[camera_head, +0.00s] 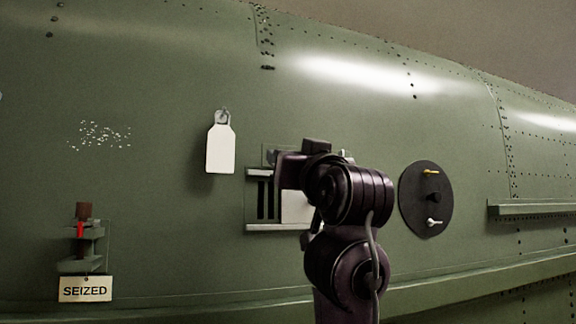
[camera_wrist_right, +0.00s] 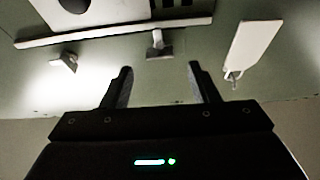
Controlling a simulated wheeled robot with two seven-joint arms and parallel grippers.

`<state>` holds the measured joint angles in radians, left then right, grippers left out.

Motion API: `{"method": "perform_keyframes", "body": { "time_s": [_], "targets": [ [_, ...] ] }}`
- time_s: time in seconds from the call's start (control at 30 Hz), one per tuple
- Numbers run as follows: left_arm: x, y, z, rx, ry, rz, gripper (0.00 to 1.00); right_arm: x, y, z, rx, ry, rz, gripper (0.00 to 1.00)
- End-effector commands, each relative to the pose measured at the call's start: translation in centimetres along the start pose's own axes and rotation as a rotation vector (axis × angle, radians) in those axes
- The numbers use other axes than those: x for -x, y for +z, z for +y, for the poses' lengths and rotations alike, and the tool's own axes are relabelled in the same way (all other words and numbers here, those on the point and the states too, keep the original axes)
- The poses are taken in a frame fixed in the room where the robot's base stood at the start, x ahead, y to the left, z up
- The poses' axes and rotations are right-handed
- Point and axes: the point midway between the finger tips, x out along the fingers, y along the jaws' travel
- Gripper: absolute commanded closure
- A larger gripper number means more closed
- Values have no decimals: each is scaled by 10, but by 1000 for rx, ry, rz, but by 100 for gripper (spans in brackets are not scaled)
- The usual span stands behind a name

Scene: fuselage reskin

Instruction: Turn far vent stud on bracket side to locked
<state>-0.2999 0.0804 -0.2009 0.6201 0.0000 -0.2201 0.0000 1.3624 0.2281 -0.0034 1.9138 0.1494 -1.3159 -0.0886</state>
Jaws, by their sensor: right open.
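The vent panel (camera_head: 296,207) with dark slots sits between two pale rails on the green fuselage, partly hidden behind my right arm. In the right wrist view, a wing-shaped stud (camera_wrist_right: 158,45) stands by the panel's rail, and a second stud (camera_wrist_right: 65,62) is farther left. My right gripper (camera_wrist_right: 160,68) is open and empty; the first stud lies ahead, between the lines of its fingers, with no visible contact. In the head view its fingertips are hidden by the arm. I cannot tell whether either stud is locked. My left gripper is not in view.
A white tag (camera_head: 220,148) hangs left of the vent. At lower left is a bracket (camera_head: 80,264) with a red-marked part and a SEIZED sign (camera_head: 85,289). A dark round plate (camera_head: 410,205) with gold and silver studs is on the right. A ledge (camera_head: 530,208) juts out beyond it.

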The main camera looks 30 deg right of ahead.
Motion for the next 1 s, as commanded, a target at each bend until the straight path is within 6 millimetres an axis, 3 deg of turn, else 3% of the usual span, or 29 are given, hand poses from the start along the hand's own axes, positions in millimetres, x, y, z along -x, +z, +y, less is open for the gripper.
{"method": "perform_keyframes", "body": {
  "time_s": [0.1, 0.3, 1.0],
  "targets": [
    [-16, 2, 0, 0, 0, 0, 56, 23, 4, 0, 1, 0, 3, 45],
    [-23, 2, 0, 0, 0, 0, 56, 41, 2, 0, 1, 0, -1, 45],
    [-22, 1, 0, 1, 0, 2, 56, 43, 1, 0, 0, 0, -1, 45]
  ]
}}
